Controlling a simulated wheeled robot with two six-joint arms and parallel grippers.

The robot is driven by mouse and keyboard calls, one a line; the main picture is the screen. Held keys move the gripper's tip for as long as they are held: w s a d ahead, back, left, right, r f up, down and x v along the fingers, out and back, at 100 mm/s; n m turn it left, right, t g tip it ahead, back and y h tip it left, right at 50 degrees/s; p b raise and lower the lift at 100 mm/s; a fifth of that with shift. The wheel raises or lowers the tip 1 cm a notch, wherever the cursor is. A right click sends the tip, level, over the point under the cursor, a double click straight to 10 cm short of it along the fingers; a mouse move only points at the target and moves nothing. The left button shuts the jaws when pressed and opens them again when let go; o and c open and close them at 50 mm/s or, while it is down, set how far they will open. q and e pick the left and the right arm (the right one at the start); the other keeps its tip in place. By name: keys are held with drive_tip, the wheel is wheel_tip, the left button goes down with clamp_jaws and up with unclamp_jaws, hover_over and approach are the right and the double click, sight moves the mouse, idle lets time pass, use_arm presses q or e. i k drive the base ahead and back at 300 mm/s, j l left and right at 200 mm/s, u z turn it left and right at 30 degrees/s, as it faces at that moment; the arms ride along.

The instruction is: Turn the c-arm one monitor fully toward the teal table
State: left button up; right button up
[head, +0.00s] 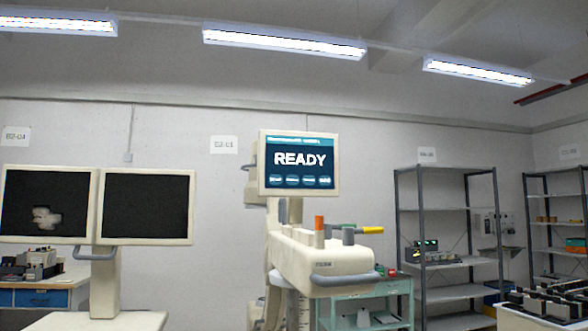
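The c-arm monitor (298,164) is in the middle of the head view. It is lit, its screen reads READY, and it faces roughly toward me. It stands above a cream-coloured c-arm body (325,262) with a grey front handle and orange, grey and yellow parts on top. A teal table (398,289) stands behind and to the right of that body, partly hidden by it. Neither of my grippers is in view.
Two dark monitors (145,207) on one cream stand are at the left, with a handle below them. A blue-fronted bench (42,298) is behind them. Grey shelving (433,209) stands at the right. Black items (548,302) fill the lower right corner. The floor is not visible.

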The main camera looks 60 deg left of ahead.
sight(295, 167)
drive_tip(key=i+u, duration=0.1)
drive_tip(key=u, duration=0.35)
drive_tip(key=l+u, duration=0.1)
drive_tip(key=u, duration=0.35)
drive_tip(key=i+l+u, duration=0.1)
drive_tip(key=u, duration=0.35)
drive_tip(key=i+l+u, duration=0.1)
drive_tip(key=u, duration=0.35)
drive_tip(key=i+l+u, duration=0.1)
drive_tip(key=l+u, duration=0.3)
drive_tip(key=l, duration=0.35)
drive_tip(key=l+u, duration=0.45)
drive_tip(key=l, duration=0.3)
drive_tip(key=k+l+u, duration=0.1)
drive_tip(key=l+u, duration=0.3)
drive_tip(key=l, duration=0.85)
drive_tip(key=k+l, duration=0.15)
drive_tip(key=l, duration=0.8)
drive_tip(key=u, duration=0.4)
drive_tip(key=i+l+u, duration=0.15)
drive_tip(key=l+u, duration=0.25)
drive_tip(key=i+l+u, duration=0.1)
drive_tip(key=u, duration=0.35)
drive_tip(key=l+u, duration=0.85)
drive_tip(key=j, duration=0.1)
